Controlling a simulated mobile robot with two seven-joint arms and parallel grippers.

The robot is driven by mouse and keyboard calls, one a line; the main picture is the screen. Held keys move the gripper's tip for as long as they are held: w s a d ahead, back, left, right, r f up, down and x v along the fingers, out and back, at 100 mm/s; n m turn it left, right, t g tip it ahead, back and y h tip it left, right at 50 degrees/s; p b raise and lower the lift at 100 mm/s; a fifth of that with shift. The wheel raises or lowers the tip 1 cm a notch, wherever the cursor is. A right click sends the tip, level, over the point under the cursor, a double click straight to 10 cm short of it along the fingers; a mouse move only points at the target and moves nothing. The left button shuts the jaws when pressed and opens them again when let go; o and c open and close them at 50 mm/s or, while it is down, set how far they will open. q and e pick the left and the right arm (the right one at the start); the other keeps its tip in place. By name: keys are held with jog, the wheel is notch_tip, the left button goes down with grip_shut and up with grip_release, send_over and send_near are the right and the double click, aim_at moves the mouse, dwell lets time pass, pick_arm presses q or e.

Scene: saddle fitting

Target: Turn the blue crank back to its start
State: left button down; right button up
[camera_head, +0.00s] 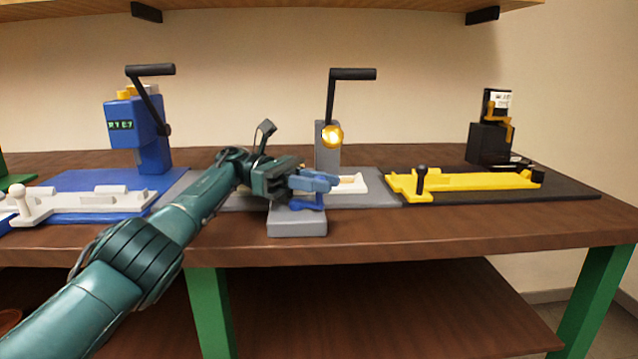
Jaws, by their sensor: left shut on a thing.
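The blue crank (306,203) sits on a light grey block (297,224) at the front edge of the grey station in the middle of the table. My left gripper (318,182) reaches in from the left and is shut on the crank, just above the block. The gripper and its fingers hide much of the crank, so its exact angle cannot be told. My right gripper is not in view.
Behind my gripper stands a grey post (327,155) with a black lever (350,74) and a glowing yellow lamp (332,136). A blue station (137,130) is at left. A yellow fixture (465,181) on a black mat (560,190) is at right.

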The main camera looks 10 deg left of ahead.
pick_arm(q)
jog(key=shift+d, duration=0.1)
dwell(0.3)
jog(key=c, duration=1.3)
grip_release()
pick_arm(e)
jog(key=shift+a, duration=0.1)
